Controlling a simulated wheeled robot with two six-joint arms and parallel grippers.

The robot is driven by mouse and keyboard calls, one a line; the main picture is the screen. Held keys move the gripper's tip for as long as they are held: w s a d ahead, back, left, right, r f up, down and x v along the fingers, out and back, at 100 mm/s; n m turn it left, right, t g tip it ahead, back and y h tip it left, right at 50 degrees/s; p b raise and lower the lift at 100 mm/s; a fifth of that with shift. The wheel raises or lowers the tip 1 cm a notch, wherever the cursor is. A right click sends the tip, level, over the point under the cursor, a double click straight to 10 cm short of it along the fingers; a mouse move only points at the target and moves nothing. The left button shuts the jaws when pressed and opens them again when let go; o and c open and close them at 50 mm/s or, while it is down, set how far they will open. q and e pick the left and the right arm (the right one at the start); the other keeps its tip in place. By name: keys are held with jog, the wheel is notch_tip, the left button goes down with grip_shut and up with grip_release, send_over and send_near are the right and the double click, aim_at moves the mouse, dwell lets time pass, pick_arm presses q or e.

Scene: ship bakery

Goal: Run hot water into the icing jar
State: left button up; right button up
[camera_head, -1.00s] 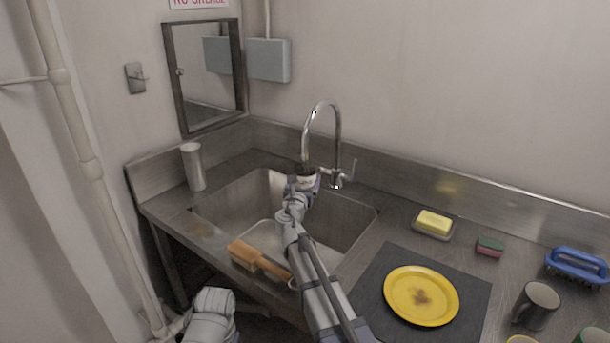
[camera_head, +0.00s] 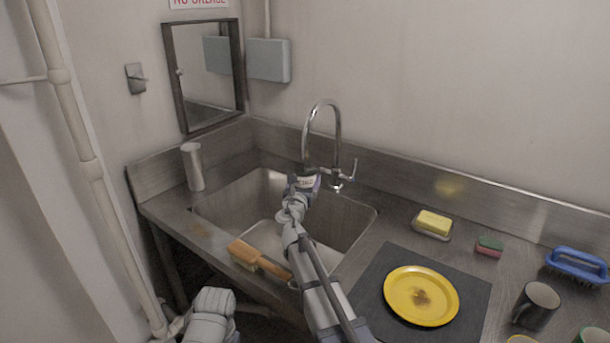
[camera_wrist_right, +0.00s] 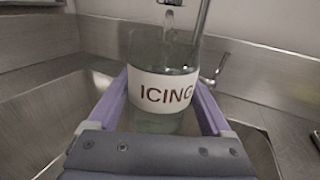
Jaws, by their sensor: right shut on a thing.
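The icing jar (camera_wrist_right: 160,90) is clear glass with a white label reading ICING. My right gripper (camera_wrist_right: 155,112) is shut around it and holds it upright over the sink (camera_head: 340,215). The jar also shows small in the head view (camera_head: 304,182), right below the spout of the tall chrome tap (camera_head: 337,130). In the wrist view a clear stream (camera_wrist_right: 169,22) shows from the spout at the jar's mouth, and the jar's lower part looks filled with clear liquid. The tap's side lever (camera_head: 352,170) stands at the right of its base. My left gripper is not visible.
A wooden brush (camera_head: 250,257) lies on the sink's front edge. To the right are a yellow sponge (camera_head: 434,222), a green-red sponge (camera_head: 489,245), a stained yellow plate (camera_head: 421,295) on a dark mat, a blue brush (camera_head: 577,265) and a dark mug (camera_head: 536,305).

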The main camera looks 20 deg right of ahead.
aim_at(301, 174)
jog(key=v, duration=0.6)
jog(key=shift+s+a, duration=0.1)
jog(key=shift+s, duration=0.3)
notch_tip(301, 174, up, 6)
jog(key=p, duration=0.6)
jog(key=shift+a+r, duration=0.1)
jog(key=shift+r, duration=0.05)
